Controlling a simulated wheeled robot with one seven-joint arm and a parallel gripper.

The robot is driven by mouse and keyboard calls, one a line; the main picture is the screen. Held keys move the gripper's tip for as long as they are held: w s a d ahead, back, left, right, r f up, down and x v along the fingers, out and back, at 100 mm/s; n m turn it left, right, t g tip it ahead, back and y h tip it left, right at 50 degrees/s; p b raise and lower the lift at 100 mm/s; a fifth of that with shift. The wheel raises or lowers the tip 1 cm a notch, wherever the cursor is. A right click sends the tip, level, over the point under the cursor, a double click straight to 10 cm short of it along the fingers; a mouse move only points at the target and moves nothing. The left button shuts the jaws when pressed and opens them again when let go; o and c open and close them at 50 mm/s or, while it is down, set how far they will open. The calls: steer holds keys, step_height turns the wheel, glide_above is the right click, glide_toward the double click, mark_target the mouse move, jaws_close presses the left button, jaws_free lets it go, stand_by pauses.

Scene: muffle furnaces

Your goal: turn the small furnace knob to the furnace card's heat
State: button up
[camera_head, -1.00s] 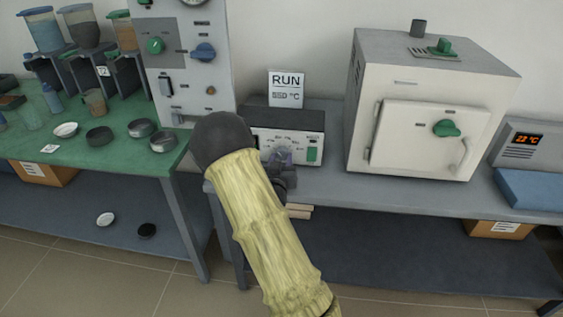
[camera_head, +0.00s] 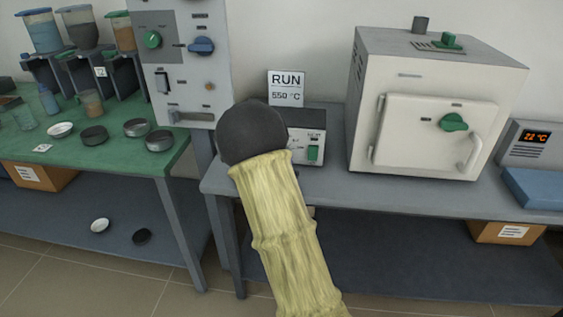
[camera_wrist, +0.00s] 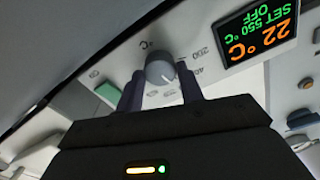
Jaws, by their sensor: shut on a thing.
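The small furnace knob (camera_wrist: 158,69), round and grey with a white pointer line, shows in the wrist view on a white panel with a printed dial scale. My gripper (camera_wrist: 162,80) is shut on it, one dark finger on each side. Beside it a display (camera_wrist: 257,36) reads SET 550 °C, 22 °C and OFF, upside down. In the head view the furnace card (camera_head: 287,88) reads RUN 550 °C. It stands behind the control box (camera_head: 310,119). My arm hides the knob and fingers there.
A green switch (camera_wrist: 108,93) sits close to my gripper; it also shows in the head view (camera_head: 313,153). The white furnace (camera_head: 395,97) stands right of the box. A grey panel unit (camera_head: 187,102) stands to the left.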

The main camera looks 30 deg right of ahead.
steer(key=o, duration=1)
steer(key=p+v, duration=0.2)
steer(key=v, duration=0.4)
steer(key=p+v, duration=0.2)
steer(key=v, duration=0.4)
steer(key=shift+r, duration=0.2)
steer(key=shift+p+v, duration=2.75)
steer(key=shift+p, duration=3.05)
